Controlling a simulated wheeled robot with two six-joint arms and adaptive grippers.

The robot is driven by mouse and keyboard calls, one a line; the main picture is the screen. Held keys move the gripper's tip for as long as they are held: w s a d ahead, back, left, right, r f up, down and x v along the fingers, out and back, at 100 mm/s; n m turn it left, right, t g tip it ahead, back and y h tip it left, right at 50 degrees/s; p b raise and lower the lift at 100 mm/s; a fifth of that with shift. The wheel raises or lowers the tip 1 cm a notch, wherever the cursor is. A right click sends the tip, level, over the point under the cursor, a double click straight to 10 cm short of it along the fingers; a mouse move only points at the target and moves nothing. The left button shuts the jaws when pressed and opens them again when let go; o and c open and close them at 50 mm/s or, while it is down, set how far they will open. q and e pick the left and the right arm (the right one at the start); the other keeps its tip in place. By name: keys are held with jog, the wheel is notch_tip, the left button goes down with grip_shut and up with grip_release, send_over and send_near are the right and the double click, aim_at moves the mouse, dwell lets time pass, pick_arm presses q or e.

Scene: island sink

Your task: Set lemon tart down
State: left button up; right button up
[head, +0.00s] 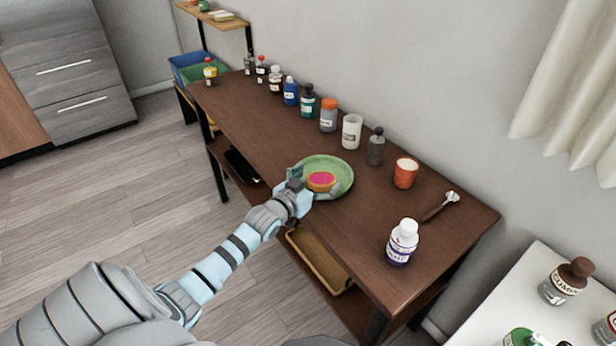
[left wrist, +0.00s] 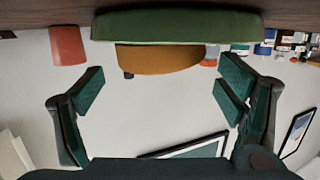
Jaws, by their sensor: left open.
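The lemon tart (head: 321,180), with a pink top and a golden-orange side, rests on a green plate (head: 343,168) on the brown table (head: 270,135). In the left wrist view, which is upside down, the tart (left wrist: 158,59) sits against the green plate (left wrist: 175,25). My left gripper (head: 313,187) is at the plate's near edge, its fingers spread on either side of the tart. In the left wrist view the fingers (left wrist: 160,88) are wide apart, with a gap to the tart on both sides. My right gripper is not in view.
Several bottles and jars line the table's back, including a white cup (head: 351,132) and a dark bottle (head: 376,147). Bare tabletop lies left of the plate.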

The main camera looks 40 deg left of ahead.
pick_arm(q)
jog(key=p+v, duration=0.1)
jog(key=v, duration=0.1)
jog(key=p+v, duration=0.1)
jog(key=v, duration=0.1)
jog(key=p+v, duration=0.2)
jog(key=shift+w+r, duration=0.1)
jog(key=shift+r, duration=0.3)
jog(key=f+b+v, duration=0.1)
jog(key=v, duration=0.5)
jog(key=shift+r, duration=0.3)
jog(key=shift+a, duration=0.1)
jog(key=s+a+f+g+y, duration=0.15)
jog(key=s+f+g, duration=0.35)
jog(key=f, duration=0.8)
jog(key=s+a+f+g, duration=0.2)
jog(key=s+f, duration=0.5)
jog(key=f, duration=0.6)
jog(key=s+d+f+g, duration=0.2)
jog(key=s+d+f, duration=0.2)
jog(key=s, duration=0.4)
jog(key=s+d+f+g+h, duration=0.1)
jog(key=s+d+f+g, duration=0.2)
jog(key=s+d+f, duration=0.2)
jog(key=s+d+f+m+g+h, duration=0.1)
jog(key=s+d+f, duration=0.4)
jog(key=s, duration=0.8)
notch_tip(320, 180, down, 3)
jog(key=shift+r+g, duration=0.15)
jog(key=shift+g, duration=0.65)
